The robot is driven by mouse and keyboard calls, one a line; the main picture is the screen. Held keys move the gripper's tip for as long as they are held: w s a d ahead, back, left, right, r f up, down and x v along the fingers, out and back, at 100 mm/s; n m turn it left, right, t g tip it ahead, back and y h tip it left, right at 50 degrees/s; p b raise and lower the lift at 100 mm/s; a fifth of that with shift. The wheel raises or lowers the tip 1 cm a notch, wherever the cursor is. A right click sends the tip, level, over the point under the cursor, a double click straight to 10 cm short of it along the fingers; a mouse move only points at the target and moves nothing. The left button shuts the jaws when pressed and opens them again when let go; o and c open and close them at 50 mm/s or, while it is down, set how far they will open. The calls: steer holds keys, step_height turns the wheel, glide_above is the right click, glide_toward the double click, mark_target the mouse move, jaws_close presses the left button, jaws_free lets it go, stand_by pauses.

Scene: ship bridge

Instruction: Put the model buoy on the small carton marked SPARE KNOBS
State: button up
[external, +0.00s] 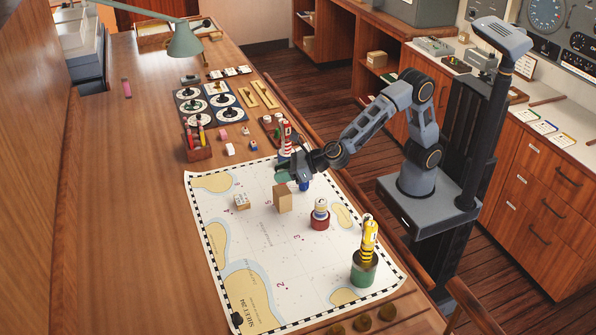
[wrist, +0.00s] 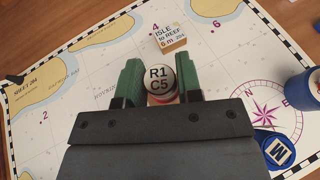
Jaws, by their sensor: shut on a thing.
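My gripper (external: 291,176) is shut on a round-topped white thing with red on it, marked R1 C5, which I take for the model buoy (wrist: 160,77). In the wrist view it sits between the two green fingers (wrist: 160,85). In the external view the fingers and wrist hide it. A small tan carton (external: 282,199) stands upright directly below the fingers in the external view. Its marking cannot be read, and a tan patch shows under the held thing in the wrist view. Whether the held thing touches the carton I cannot tell.
A chart (external: 247,249) covers this part of the table. On it stand a lettered block (external: 241,202), a red can with a white top (external: 320,215) and a yellow model on a green can (external: 364,255). A red-and-white tower (external: 286,138) is just behind my gripper. A blue-lidded can (wrist: 277,151) is close.

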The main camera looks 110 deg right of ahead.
steer(key=shift+f+b, duration=0.35)
steer(key=shift+f, duration=1.2)
steer(key=shift+f, duration=0.2)
steer(key=o, duration=0.9)
steer(key=shift+r, duration=0.1)
